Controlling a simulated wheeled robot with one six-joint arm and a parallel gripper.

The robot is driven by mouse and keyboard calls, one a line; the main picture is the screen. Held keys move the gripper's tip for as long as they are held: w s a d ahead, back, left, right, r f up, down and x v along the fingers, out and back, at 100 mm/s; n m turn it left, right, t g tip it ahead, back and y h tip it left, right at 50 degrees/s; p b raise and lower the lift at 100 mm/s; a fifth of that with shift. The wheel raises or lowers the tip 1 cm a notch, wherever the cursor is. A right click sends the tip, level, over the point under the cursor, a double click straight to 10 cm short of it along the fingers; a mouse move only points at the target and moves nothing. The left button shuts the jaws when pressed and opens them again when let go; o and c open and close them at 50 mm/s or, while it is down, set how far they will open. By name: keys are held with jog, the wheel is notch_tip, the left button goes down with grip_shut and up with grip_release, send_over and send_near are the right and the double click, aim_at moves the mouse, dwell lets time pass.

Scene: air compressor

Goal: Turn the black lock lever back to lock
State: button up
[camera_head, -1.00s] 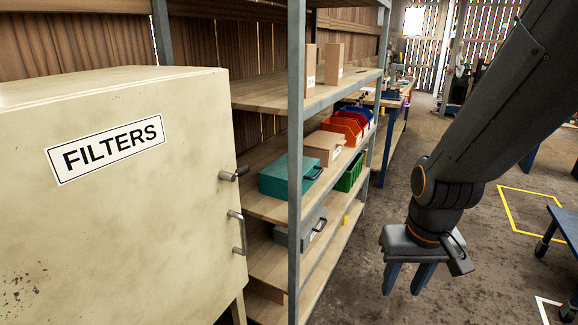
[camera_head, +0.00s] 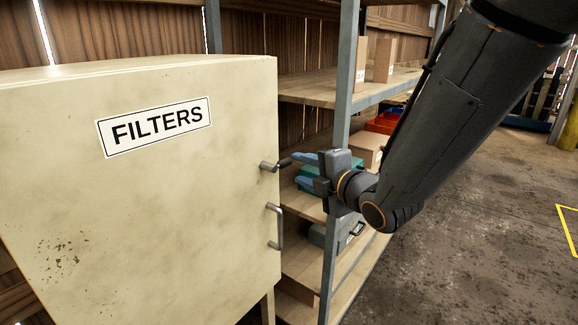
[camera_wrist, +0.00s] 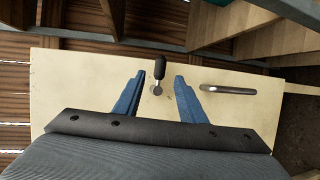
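The black lock lever (camera_head: 284,162) sits on a grey metal pivot near the right edge of the cream cabinet's (camera_head: 170,230) front, above the handle (camera_head: 276,227). In the wrist view the lever (camera_wrist: 160,68) stands out from its round pivot, between and beyond the two blue fingertips of my gripper (camera_wrist: 156,78). In the head view my gripper (camera_head: 301,169) points left at the lever, with its fingertips close to the lever's black end. The fingers are apart and nothing is held between them. I cannot tell whether a finger touches the lever.
The cabinet bears a FILTERS label (camera_head: 154,126). The bar handle (camera_wrist: 228,90) lies right of my fingers in the wrist view. A metal-post shelf (camera_head: 345,80) with boxes stands right behind my gripper. Open floor (camera_head: 470,230) lies to the right.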

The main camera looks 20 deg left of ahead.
aim_at(287, 164)
jog(key=shift+p+x, duration=1)
jog(key=shift+x, duration=2.65)
jog(key=shift+w, duration=0.1)
grip_shut()
